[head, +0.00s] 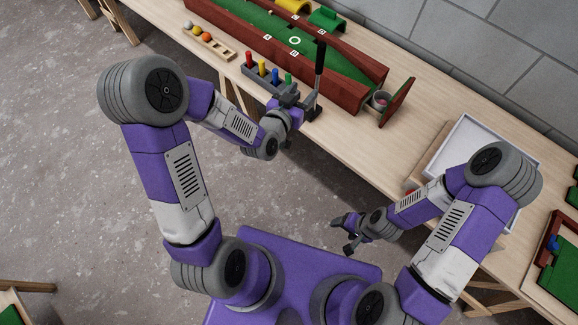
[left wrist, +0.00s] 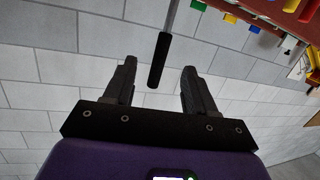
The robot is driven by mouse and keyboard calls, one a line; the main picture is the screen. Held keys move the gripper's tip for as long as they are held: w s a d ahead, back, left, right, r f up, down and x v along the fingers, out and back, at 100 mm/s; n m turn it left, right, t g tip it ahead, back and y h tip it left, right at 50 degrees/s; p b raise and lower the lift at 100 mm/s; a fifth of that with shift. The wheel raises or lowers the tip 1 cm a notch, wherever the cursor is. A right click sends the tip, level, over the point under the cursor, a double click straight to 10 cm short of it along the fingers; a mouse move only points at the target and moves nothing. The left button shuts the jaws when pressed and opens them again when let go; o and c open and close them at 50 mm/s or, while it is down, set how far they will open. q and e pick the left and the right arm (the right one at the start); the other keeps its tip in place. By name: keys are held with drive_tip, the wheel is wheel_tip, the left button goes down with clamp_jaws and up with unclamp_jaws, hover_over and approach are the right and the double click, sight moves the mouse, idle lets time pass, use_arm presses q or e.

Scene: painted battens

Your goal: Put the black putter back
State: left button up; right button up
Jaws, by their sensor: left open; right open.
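The black putter (head: 319,62) stands roughly upright in the head view, its black grip at the top, beside the right end of the grey rack (head: 257,76). In the left wrist view its black grip (left wrist: 158,62) and grey shaft show between and just beyond my open fingers, with gaps on both sides. My left gripper (head: 303,101) is open close to the putter; it also shows in the left wrist view (left wrist: 159,72). The putter's lower end is partly hidden by this gripper. My right gripper (head: 345,235) is open and empty, in front of the table.
The rack holds several putters with coloured grips, including red (head: 249,59) and green (head: 288,78). A green minigolf lane (head: 345,68) with red walls lies behind. A wooden ball holder (head: 219,47) is at the left, a grey-white tray (head: 470,130) at the right.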

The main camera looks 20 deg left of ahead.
use_arm(q)
drive_tip(key=s+d+f+n+g, duration=0.1)
drive_tip(key=s+f+g, duration=0.4)
drive_tip(key=f, duration=0.6)
drive_tip(key=s+d+f+n+g, duration=0.15)
drive_tip(key=s+f+g, duration=0.35)
drive_tip(key=f, duration=0.6)
drive_tip(key=s+d+f+n+g, duration=0.1)
drive_tip(key=s+f+g, duration=0.4)
drive_tip(key=s, duration=0.9)
wheel_tip(320, 180, down, 2)
drive_tip(key=shift+s+d+f+n+h, duration=0.15)
drive_tip(key=shift+f+n+h, duration=0.1)
drive_tip(key=shift+n+h, duration=0.2)
drive_tip(key=shift+r, duration=0.1)
wheel_tip(320, 180, up, 4)
drive_tip(key=p, duration=0.4)
